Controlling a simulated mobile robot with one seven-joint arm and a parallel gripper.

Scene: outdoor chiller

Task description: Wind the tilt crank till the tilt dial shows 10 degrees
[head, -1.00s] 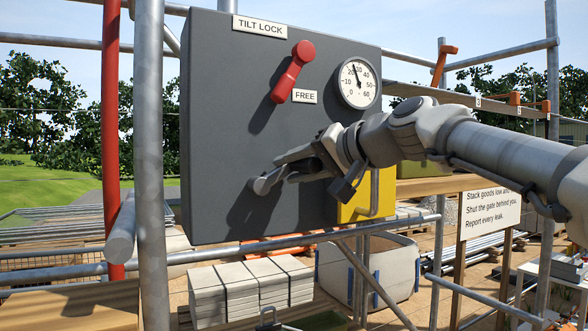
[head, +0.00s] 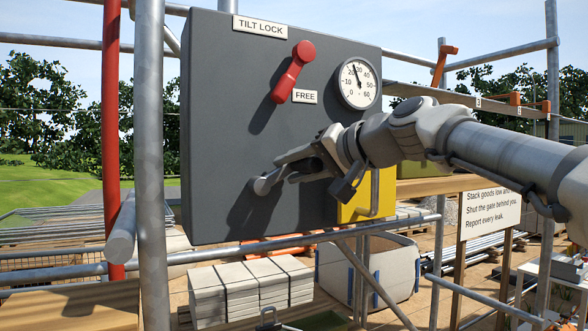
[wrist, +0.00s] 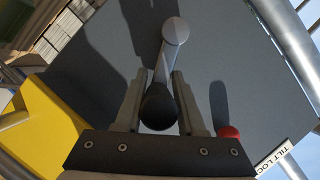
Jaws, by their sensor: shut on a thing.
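The tilt crank (head: 262,186) is a grey metal arm on the lower front of the dark grey panel. In the wrist view its round metal hub (wrist: 175,32) and arm lead to a black knob (wrist: 158,112). My gripper (head: 292,170) is shut on this knob, one finger on each side; the fingers partly hide it in the head view. The tilt dial (head: 358,83) is white, at the panel's upper right, marked 0 to 60. Its needle points up and slightly left, a little above 20. The red tilt lock lever (head: 292,72) slants down left beside the FREE label (head: 304,96).
A yellow box (head: 352,205) with a grey handle sits at the panel's lower right, below my wrist. Scaffold poles (head: 150,150) stand left of the panel. A rail (head: 300,242) runs below it, above pale stacked blocks (head: 235,292).

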